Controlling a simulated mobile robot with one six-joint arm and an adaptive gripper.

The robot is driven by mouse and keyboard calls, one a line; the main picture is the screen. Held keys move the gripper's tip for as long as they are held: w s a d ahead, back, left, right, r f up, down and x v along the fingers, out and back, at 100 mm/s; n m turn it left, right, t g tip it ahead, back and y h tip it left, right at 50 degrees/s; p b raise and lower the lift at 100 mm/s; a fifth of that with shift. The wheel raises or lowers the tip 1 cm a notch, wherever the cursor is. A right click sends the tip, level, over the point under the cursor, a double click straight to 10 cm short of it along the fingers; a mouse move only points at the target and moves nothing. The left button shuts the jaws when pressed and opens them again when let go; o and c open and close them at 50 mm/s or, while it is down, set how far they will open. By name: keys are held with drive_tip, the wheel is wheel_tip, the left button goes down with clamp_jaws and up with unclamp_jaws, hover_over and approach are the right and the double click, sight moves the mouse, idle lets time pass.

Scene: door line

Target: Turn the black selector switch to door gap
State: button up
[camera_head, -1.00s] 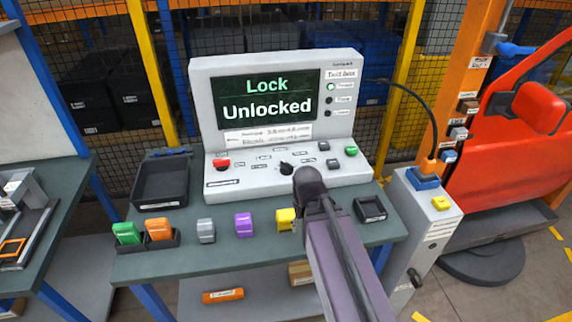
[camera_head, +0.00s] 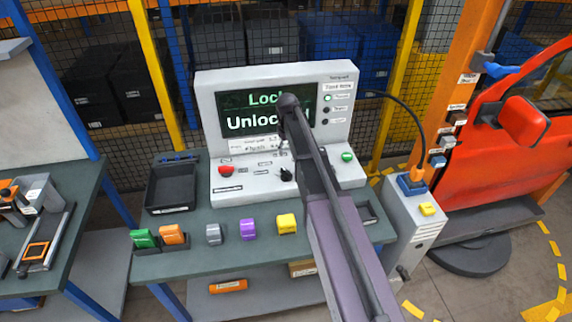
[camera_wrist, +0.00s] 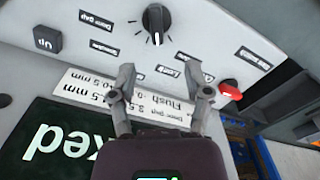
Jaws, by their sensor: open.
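The black selector switch (camera_head: 286,174) is a round knob on the sloped front of the grey console; it also shows at the top of the wrist view (camera_wrist: 156,22). Its white pointer line points toward the gripper side, roughly at the screen. A "Door gap" label (camera_wrist: 95,20) lies left of the knob in the upside-down wrist view. My gripper (camera_wrist: 160,68) is open and empty, its two fingers over the panel between the knob and the white printed strip, apart from the knob. In the head view my arm hides most of the gripper.
The console screen (camera_head: 240,115) reads "Lock Unlocked", partly covered by my arm. A red button (camera_head: 226,170), a green button (camera_head: 347,156) and a dark "UP" button (camera_wrist: 47,39) are on the panel. Coloured blocks stand along the bench front; a black tray (camera_head: 170,188) is left.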

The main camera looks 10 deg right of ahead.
sight(286, 170)
drive_tip(key=shift+w+r, duration=0.35)
drive_tip(key=shift+w, duration=0.35)
drive_tip(key=shift+f, duration=0.2)
wheel_tip(286, 170, down, 14)
drive_tip(key=b, duration=1.3)
drive_tip(key=shift+r+b, duration=0.25)
drive_tip(key=shift+b, duration=0.1)
clamp_jaws()
